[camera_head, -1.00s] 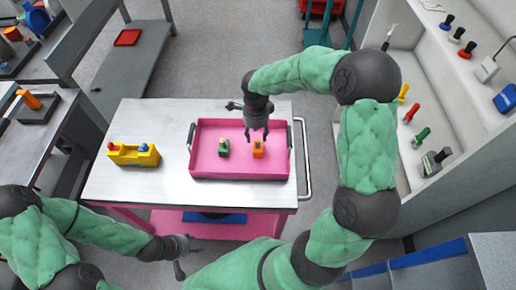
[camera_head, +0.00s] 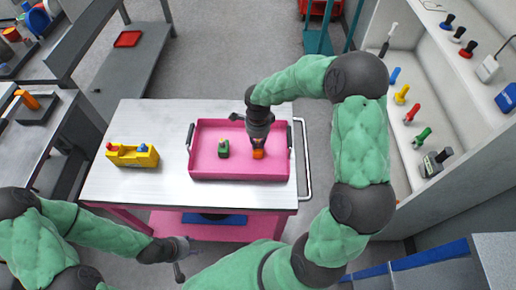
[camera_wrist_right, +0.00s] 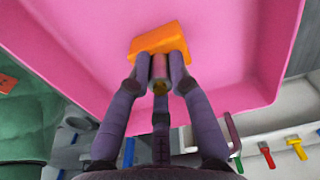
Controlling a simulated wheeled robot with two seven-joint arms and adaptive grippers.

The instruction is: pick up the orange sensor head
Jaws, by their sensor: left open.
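The orange sensor head (camera_head: 258,154) sits in the pink tray (camera_head: 240,174), right of the tray's middle. In the right wrist view the orange sensor head (camera_wrist_right: 160,37) shows its block, with a metallic stem between my fingers. My right gripper (camera_head: 257,146) reaches down onto it from above. In the right wrist view the fingertips of my right gripper (camera_wrist_right: 160,66) are drawn in against both sides of the stem. My left gripper (camera_head: 182,259) is open and empty, low in front of the cart. The lower part of the sensor head is partly hidden.
A green sensor head (camera_head: 223,149) stands in the tray, left of the orange one. A yellow holder (camera_head: 132,155) with red and blue knobs is on the cart top (camera_head: 110,190). The tray has raised walls and dark handles. Shelves with tools (camera_head: 424,135) stand at right.

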